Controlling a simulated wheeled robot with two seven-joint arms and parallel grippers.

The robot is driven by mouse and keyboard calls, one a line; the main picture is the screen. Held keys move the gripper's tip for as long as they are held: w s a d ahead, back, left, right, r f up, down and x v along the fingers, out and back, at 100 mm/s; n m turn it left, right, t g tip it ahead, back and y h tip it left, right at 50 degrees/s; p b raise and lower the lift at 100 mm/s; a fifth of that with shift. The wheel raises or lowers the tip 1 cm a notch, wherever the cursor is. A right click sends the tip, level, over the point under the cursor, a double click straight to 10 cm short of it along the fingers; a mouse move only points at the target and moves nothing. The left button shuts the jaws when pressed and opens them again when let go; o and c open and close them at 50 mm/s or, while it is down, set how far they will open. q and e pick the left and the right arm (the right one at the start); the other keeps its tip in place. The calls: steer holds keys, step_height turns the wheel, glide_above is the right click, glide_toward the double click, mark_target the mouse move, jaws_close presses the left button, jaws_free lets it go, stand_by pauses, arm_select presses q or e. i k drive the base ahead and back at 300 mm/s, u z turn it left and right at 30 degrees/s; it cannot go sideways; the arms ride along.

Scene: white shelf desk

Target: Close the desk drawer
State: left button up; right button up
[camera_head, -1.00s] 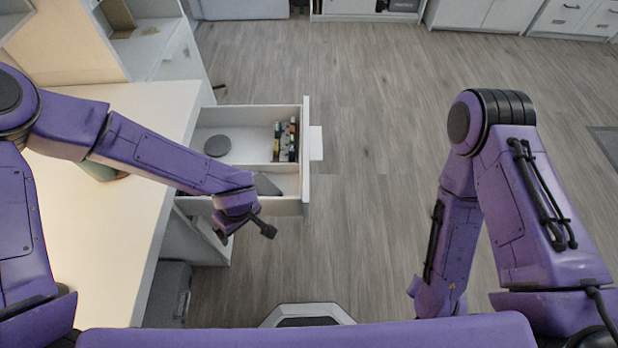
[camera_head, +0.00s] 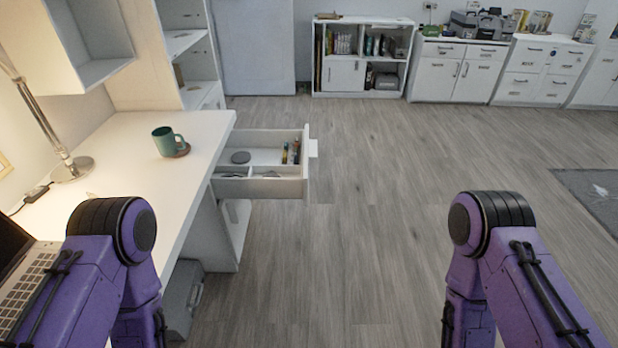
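The white desk drawer (camera_head: 262,187) is pulled out to the right from under the desk top. It holds a dark round object (camera_head: 241,157) and several small upright bottles or markers (camera_head: 291,151) near its front. Its front panel (camera_head: 306,160) faces right and has a white handle (camera_head: 313,148) on its outer side. Both of my arms are bent at the lower left and lower right, away from the drawer. Neither gripper shows in the view.
The white desk (camera_head: 130,205) carries a green mug (camera_head: 165,142) on a coaster, a lamp (camera_head: 73,168) and a laptop (camera_head: 25,275). A grey cabinet (camera_head: 183,298) stands below the desk. The wooden floor right of the drawer is clear. White cabinets line the back wall.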

mark_target(265, 145)
steer(key=z, duration=0.9)
steer(key=i, duration=1.1)
steer(key=u, duration=0.7)
steer(key=i, duration=0.55)
steer(key=u, duration=0.65)
steer(key=k, duration=0.45)
steer(key=z, duration=0.2)
steer(key=i, duration=0.85)
steer(key=u, duration=0.25)
